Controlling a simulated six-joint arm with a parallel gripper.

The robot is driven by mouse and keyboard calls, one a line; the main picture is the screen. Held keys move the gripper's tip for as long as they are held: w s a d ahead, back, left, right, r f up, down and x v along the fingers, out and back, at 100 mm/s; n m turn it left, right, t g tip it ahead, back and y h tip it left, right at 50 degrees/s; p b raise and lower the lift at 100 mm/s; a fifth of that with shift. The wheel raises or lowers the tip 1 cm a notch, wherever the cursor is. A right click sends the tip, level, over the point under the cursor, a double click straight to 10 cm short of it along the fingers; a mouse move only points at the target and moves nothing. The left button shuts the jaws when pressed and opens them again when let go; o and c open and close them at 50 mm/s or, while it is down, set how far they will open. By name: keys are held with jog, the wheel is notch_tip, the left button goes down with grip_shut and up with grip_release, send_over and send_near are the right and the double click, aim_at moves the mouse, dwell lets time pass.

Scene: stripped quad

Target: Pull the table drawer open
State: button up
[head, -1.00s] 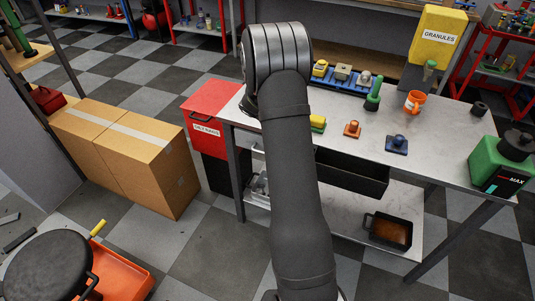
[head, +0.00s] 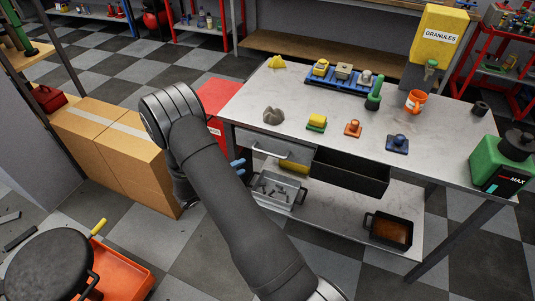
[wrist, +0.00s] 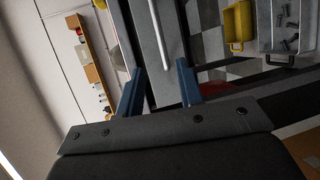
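The steel table (head: 345,125) has a grey drawer front (head: 262,144) under its left part, with a pale bar handle (head: 286,155). This drawer looks shut. My gripper (head: 238,166) is left of the drawer front, its blue fingers partly hidden behind my arm. In the wrist view my gripper (wrist: 159,68) is open with nothing held between its fingers. The bar handle (wrist: 157,30) runs up the picture ahead of the gap between the fingertips, against the grey drawer front (wrist: 143,40). I cannot tell how far off it is.
A dark open-topped box (head: 350,175) sticks out under the tabletop, right of the grey drawer. A metal tray (head: 278,190) and a yellow bin (head: 294,166) are below. A red bin (head: 216,95) and cardboard boxes (head: 110,150) stand left of the table.

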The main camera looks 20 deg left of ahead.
aim_at(267, 154)
jog(key=x, duration=1.4)
jog(key=shift+w+d+f, duration=0.1)
jog(key=shift+w+d, duration=0.05)
jog(key=shift+w, duration=0.1)
grip_shut()
